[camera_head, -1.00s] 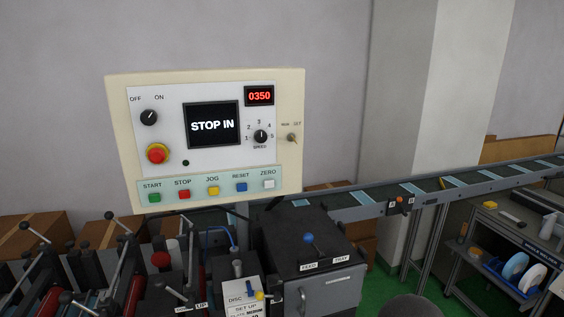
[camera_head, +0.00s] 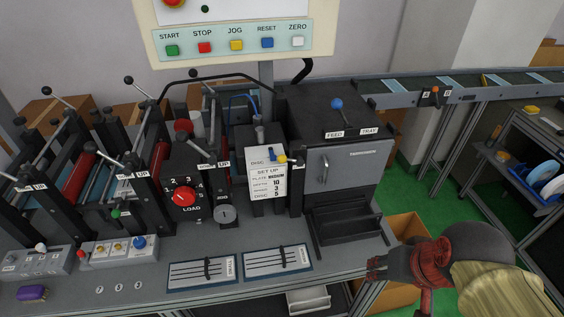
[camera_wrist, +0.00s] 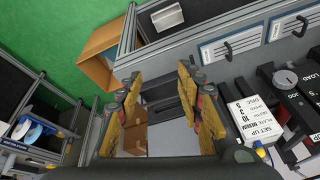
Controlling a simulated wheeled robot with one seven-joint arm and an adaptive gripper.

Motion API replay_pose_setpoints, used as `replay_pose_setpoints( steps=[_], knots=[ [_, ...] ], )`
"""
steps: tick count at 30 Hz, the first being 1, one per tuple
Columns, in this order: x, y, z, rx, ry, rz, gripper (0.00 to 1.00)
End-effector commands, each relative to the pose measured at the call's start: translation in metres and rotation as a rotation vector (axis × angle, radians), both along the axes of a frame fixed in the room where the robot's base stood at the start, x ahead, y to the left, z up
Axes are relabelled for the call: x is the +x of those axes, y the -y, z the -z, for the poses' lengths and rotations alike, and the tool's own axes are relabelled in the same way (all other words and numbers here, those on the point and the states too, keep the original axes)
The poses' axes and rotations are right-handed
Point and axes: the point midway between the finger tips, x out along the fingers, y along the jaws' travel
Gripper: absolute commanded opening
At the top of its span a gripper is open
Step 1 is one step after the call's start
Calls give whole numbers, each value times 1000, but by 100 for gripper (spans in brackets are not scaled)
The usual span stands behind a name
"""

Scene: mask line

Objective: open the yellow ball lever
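The yellow ball (camera_head: 282,158) sits on a small lever at the upper edge of the white set-up card (camera_head: 268,183), next to a blue piece. It stands on the dark disc unit, left of the grey feed box. In the wrist view a small yellow spot and blue piece (camera_wrist: 261,151) show beside the card, at the lower right. My gripper (camera_head: 398,283) is at the lower right of the head view, well apart from the lever. In the wrist view my gripper (camera_wrist: 157,84) is open, with a wide empty gap between its yellow-padded fingers.
The feed box (camera_head: 340,160) with a blue ball knob (camera_head: 336,104) stands right of the lever. A black tray (camera_head: 345,224) lies before it. A red load dial (camera_head: 184,196) is left of the card. Two framed plates (camera_head: 277,261) lie along the bench front.

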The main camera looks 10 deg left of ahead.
Motion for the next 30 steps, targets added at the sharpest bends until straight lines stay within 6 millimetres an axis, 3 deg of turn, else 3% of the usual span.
replay_pose_setpoints(
  steps=[1,3,9,16,20,24,30],
  knots=[
    [6,-7,18,44,-27,20,37],
    [16,-22,35,123,-63,51,37],
    [62,-79,76,434,-158,157,37],
    [139,-145,90,871,-205,270,37],
    [187,-168,73,1122,-180,311,37],
    [229,-178,30,1351,-118,315,37],
    [254,-178,-31,1522,-25,276,37]
  ],
)
